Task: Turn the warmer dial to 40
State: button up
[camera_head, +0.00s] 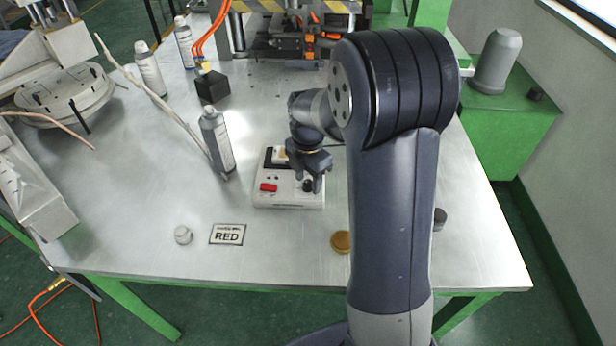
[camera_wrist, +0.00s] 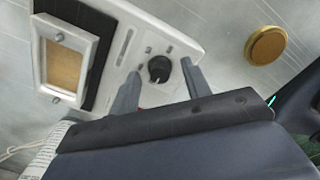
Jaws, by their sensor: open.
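The warmer (camera_head: 289,200) is a white box on the metal table, with a red switch on its front left and a dark plate on top. Its black dial (camera_wrist: 159,69) shows clearly in the wrist view, and in the head view it is a small dark knob (camera_head: 308,186) partly covered by a finger. My gripper (camera_wrist: 158,82) is open, with one finger on each side of the dial. I cannot tell whether the fingers touch it. The dial's setting and its numbers are too small to read.
A gold disc (camera_head: 341,242) lies right of the warmer, and a sign reading RED (camera_head: 229,234) and a small white cap (camera_head: 183,235) lie to the left. The table's front left is mostly clear.

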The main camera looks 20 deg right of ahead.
jog(key=shift+c, duration=0.4)
jog(key=c, duration=0.9)
jog(key=shift+m, duration=0.3)
jog(key=m, duration=1.1)
jog(key=o, duration=1)
